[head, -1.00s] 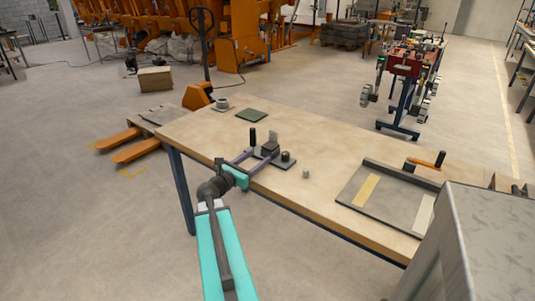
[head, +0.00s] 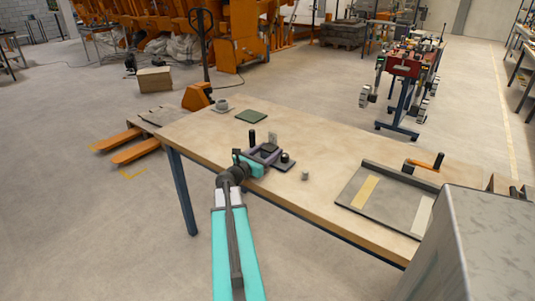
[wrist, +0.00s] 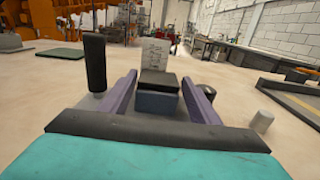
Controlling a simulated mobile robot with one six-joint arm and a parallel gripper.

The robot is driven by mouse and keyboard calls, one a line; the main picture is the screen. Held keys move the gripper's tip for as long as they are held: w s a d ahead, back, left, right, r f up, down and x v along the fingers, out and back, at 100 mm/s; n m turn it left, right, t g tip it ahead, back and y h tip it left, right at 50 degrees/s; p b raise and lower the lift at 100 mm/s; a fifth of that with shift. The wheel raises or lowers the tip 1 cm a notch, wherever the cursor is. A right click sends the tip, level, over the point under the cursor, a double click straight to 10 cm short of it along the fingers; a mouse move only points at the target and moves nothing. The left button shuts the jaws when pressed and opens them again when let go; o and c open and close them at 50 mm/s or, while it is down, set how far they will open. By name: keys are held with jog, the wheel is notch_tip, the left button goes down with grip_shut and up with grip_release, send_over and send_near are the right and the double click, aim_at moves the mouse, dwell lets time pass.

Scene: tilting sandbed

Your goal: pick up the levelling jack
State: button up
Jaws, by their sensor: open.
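The levelling jack appears to be the small blue-grey block with a dark top (wrist: 158,93), which also shows in the head view (head: 268,148). It stands on a dark base plate (head: 284,167) near the table's front edge. My gripper (wrist: 159,80) is open, its two purple fingers on either side of the block. Gaps show between block and fingers in the wrist view. In the head view, my gripper (head: 264,153) is low over the base plate. The block's lower part is hidden by my gripper's palm.
A black upright handle (wrist: 95,62) stands left of my fingers, and a grey marked plate (wrist: 155,55) rises behind the block. A black knob (head: 285,157) is close on the right. A small grey cylinder (head: 305,175) and a tray (head: 376,210) are farther right.

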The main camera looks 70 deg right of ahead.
aim_at(276, 145)
jog(key=shift+d, duration=0.15)
jog(key=shift+p+x, duration=0.45)
jog(key=shift+x, duration=2.05)
jog(key=shift+f, duration=0.1)
jog(key=c, duration=1.2)
